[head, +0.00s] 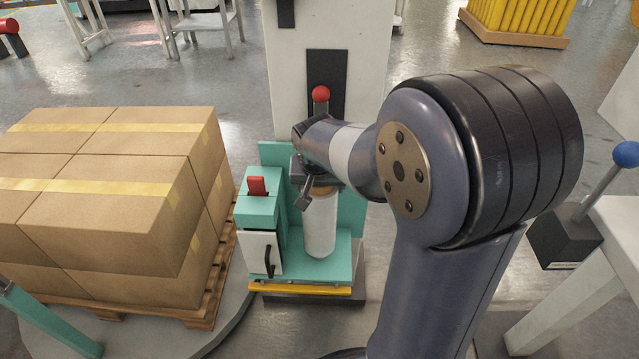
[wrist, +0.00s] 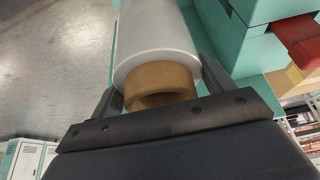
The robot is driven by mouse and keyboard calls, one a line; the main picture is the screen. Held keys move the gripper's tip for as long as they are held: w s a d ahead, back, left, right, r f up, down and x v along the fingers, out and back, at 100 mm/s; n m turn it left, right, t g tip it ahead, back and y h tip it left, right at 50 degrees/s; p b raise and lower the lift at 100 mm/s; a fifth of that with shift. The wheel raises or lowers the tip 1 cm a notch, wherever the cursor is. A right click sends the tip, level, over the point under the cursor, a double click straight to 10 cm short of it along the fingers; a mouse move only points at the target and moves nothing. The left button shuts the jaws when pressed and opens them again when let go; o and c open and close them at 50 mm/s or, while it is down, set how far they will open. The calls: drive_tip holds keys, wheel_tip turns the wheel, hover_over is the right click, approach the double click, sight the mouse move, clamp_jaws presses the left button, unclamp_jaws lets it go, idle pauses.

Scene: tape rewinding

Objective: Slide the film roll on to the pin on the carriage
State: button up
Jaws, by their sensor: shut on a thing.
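The film roll (head: 320,228) is a white upright cylinder with a brown cardboard core (wrist: 160,82). My gripper (head: 316,190) is at its top end, shut on it. In the wrist view the two fingers of my gripper (wrist: 158,98) lie on either side of the brown core, and the white film (wrist: 155,45) runs away beyond it. The teal carriage (head: 340,262) has a flat base under the roll and a back plate behind it. The roll's lower end appears at the base; I cannot tell whether it touches. The pin is not visible.
A teal post with a red switch (head: 257,187) and a white door with a black handle stands close left of the roll. A pale column with a red-knobbed lever (head: 320,94) rises behind. Stacked cartons (head: 120,215) on a pallet fill the left. A blue-knobbed lever (head: 625,154) is at right.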

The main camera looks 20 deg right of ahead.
drive_tip(key=shift+f+b, duration=1.1)
drive_tip(key=shift+f, duration=0.3)
drive_tip(key=shift+f+b, duration=0.55)
drive_tip(key=shift+f, duration=0.15)
drive_tip(key=o, duration=2)
wheel_tip(320, 180, up, 8)
drive_tip(key=p, duration=0.6)
drive_tip(key=shift+r, duration=0.1)
